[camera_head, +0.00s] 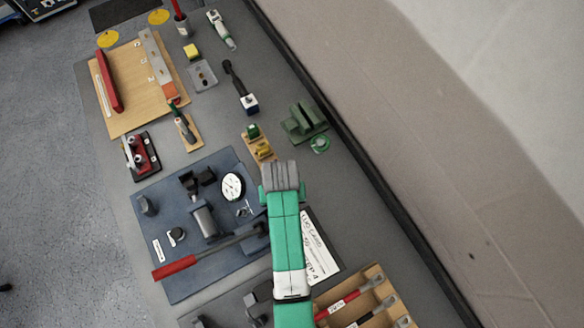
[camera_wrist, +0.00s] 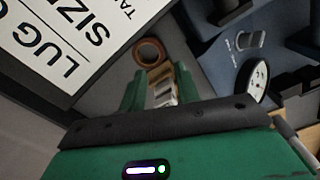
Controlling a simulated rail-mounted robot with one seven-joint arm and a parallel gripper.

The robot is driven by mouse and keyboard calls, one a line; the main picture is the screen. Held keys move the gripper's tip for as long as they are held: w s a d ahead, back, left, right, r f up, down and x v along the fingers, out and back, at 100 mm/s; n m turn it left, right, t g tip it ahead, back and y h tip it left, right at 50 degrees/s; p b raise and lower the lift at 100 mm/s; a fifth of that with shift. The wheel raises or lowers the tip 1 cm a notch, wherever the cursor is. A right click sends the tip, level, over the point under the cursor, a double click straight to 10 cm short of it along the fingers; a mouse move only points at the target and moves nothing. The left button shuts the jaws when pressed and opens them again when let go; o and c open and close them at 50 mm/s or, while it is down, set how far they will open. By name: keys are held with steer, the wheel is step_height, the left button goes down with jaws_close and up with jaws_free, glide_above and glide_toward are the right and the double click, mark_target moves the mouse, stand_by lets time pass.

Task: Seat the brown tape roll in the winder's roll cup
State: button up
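The brown tape roll (camera_wrist: 149,52) shows in the wrist view as an orange-brown ring with a grey middle, beyond my fingertips. It is hidden in the head view. My gripper (camera_wrist: 158,82) has its two green fingers apart, with pale pieces showing in the gap. The roll is not clearly held between them. In the head view my gripper (camera_head: 283,176) points toward the back of the bench. A dark green block (camera_head: 303,122) with a small green ring (camera_head: 320,143) beside it looks like the winder and its cup, though I cannot be sure.
A wooden stand (camera_head: 266,155) with green and yellow pieces is left of my gripper. A blue plate (camera_head: 180,270) holds a dial gauge (camera_head: 232,186) and red-handled lever (camera_head: 175,267). A white lettered card (camera_head: 318,245) lies right of my arm. A wooden tray (camera_head: 372,272) is lower right.

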steer(key=shift+a+f, duration=0.1)
steer(key=shift+f, duration=3.8)
jaws_close()
